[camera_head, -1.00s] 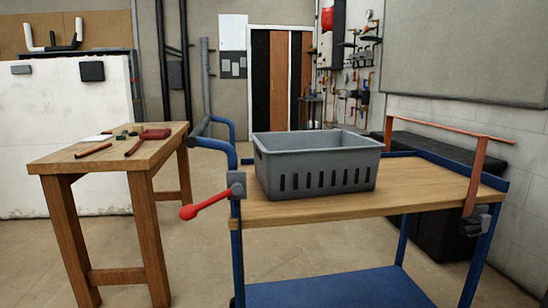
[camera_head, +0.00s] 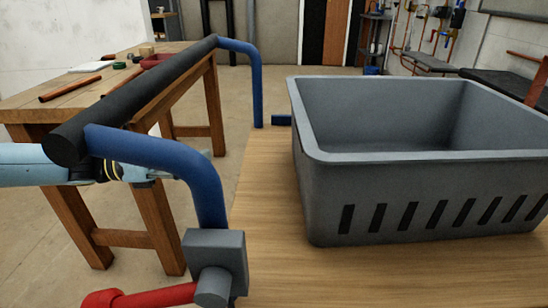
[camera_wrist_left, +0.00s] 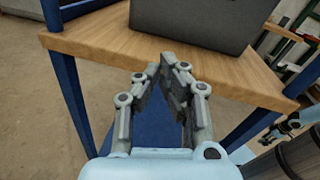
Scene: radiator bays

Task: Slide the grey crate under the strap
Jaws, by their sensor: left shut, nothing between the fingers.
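The grey crate (camera_head: 400,195), open-topped with slots along its near side, sits upright on the wooden top of the cart (camera_head: 262,210). Its dark side also shows at the top of the left wrist view (camera_wrist_left: 195,18). The orange strap (camera_head: 538,85) is only partly in view at the far right edge, beyond the crate and apart from it. My left gripper (camera_wrist_left: 174,62) is shut and empty, in front of the cart top's edge and apart from the crate. In the head view my left arm passes behind the cart's black handle, which partly hides it.
The cart's black handle bar (camera_head: 140,92) on blue tubes stands left of the crate. A grey clamp with a red lever (camera_head: 155,298) sits at the near corner. A wooden bench (camera_head: 30,105) with tools stands left. Bare cart top lies left of the crate.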

